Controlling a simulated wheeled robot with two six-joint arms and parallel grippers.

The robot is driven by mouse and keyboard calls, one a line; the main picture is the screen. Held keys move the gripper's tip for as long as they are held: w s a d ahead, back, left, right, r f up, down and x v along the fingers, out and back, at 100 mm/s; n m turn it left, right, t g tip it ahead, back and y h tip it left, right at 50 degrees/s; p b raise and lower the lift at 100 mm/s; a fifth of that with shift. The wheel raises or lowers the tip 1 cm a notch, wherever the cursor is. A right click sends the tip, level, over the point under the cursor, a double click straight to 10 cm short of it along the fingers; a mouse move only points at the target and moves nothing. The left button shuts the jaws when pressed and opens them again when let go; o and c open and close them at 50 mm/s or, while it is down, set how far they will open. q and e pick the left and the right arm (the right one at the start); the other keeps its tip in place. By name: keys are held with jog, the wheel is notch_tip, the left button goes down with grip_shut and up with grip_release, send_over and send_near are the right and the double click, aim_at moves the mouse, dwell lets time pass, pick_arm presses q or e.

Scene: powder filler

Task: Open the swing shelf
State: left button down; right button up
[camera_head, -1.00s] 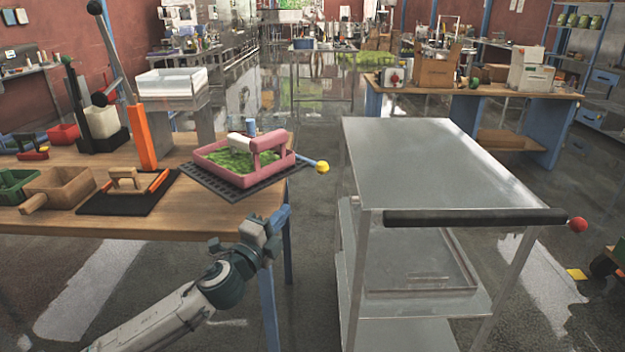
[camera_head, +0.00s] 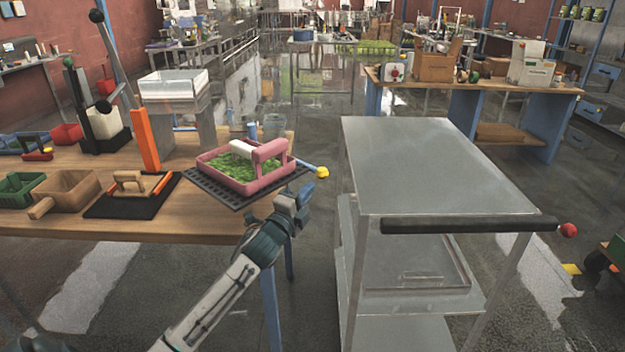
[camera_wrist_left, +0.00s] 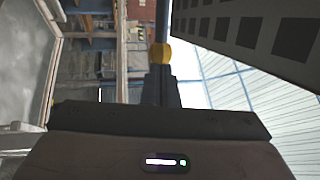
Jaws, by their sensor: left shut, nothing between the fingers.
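The swing shelf (camera_head: 205,184) is a dark perforated plate at the right end of the wooden bench, jutting past its edge. A pink tray (camera_head: 268,187) with green contents and a pink handle sits on it. A blue rod with a yellow knob (camera_head: 322,172) sticks out to the right. My left gripper (camera_head: 303,192) is shut and empty, just below and left of the knob. In the left wrist view the knob (camera_wrist_left: 160,53) shows just beyond the fingertips (camera_wrist_left: 161,76), with the shelf's underside (camera_wrist_left: 250,27) at upper right; contact cannot be told. My right gripper is not in view.
The wooden bench (camera_head: 150,226) holds a wooden box (camera_head: 62,190), a black mat with a wooden-handled tool, and an orange post (camera_head: 146,142). A grey metal cart (camera_head: 430,165) with a black handle stands to the right. A floor gap lies between bench and cart.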

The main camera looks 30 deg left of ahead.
aim_at(319, 178)
pick_arm(q)
jog(key=shift+w+r+p, duration=0.2)
jog(key=shift+w+p, duration=0.05)
jog(key=shift+w, duration=0.5)
jog(key=shift+w+r+p, duration=0.15)
jog(key=shift+w+p, duration=0.05)
jog(key=shift+w, duration=0.5)
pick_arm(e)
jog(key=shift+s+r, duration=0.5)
pick_arm(q)
jog(key=shift+w, duration=0.15)
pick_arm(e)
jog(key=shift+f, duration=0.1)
